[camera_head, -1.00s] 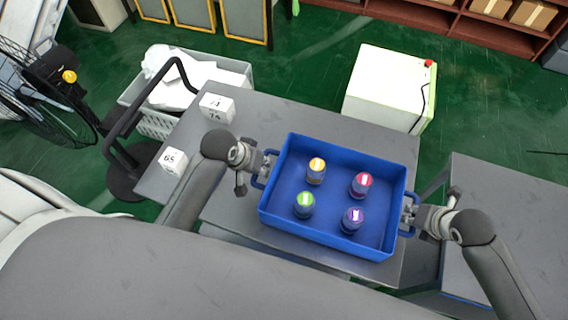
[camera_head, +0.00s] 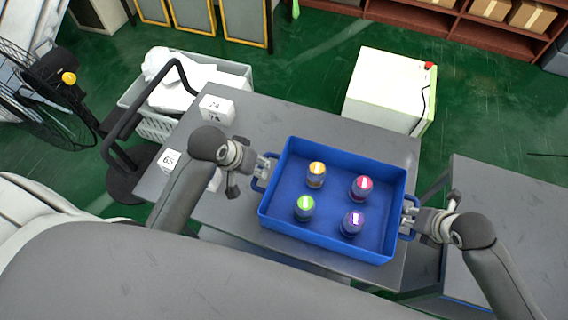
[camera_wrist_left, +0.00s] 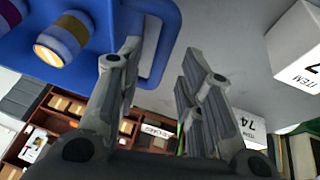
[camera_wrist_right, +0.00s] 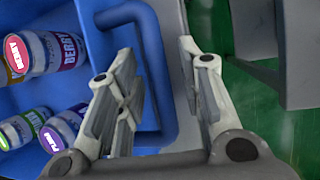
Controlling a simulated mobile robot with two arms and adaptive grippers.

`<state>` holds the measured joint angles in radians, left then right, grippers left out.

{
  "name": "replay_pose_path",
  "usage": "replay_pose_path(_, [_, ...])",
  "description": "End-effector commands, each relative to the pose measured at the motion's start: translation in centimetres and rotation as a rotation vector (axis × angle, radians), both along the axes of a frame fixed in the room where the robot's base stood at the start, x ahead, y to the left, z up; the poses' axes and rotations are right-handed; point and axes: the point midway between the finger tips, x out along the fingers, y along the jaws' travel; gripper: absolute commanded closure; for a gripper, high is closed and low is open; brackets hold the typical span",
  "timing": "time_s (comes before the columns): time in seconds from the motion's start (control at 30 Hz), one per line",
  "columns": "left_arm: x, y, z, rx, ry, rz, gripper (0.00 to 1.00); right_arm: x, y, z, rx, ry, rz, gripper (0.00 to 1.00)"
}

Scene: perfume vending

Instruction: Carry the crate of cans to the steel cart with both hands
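The blue crate (camera_head: 328,244) holds several cans, with yellow, pink, green and purple lids, all upright. It is over the right part of a grey surface (camera_head: 370,122); I cannot tell whether it touches it. My left gripper (camera_head: 265,172) is at the crate's left handle. In the left wrist view its fingers (camera_wrist_left: 155,75) stand apart, one on each side of the handle (camera_wrist_left: 165,40). My right gripper (camera_head: 410,213) is at the right handle. In the right wrist view its fingers (camera_wrist_right: 160,70) stand apart with the handle (camera_wrist_right: 160,85) between them. I cannot tell which grey surface is the steel cart.
White numbered boxes (camera_head: 217,108) stand on the grey surface at left. Another grey surface (camera_head: 510,215) stands at right, across a gap. A black tube handle (camera_head: 125,125), a grey basket (camera_head: 155,125) and a fan are at left. A white cabinet (camera_head: 385,88) stands behind.

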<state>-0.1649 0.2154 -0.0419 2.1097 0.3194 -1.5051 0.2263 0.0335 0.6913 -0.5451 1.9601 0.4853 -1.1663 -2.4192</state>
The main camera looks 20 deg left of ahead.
Motion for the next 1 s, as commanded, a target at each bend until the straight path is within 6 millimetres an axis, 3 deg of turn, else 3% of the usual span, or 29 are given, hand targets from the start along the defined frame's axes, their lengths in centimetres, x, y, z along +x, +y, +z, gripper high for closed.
replay_pose_path(0.3, [-2.3,1.1,5.6,0.003,-0.004,0.0,0.66,0.0,0.0,0.0,0.0,0.0,0.0,0.66])
replay_pose_path(0.57, [-3.0,1.3,7.1,0.002,-0.001,0.001,0.66,-0.1,-0.1,0.5,0.0,-0.001,0.001,0.66])
replay_pose_path(0.77, [-3.0,1.3,7.2,0.002,-0.001,0.001,0.66,-1.3,-0.6,3.1,-0.003,-0.003,0.004,0.66])
replay_pose_path(1.0, [-3.0,1.3,7.1,0.002,-0.001,0.001,0.66,-3.2,-1.5,7.7,-0.004,-0.004,0.003,0.66])
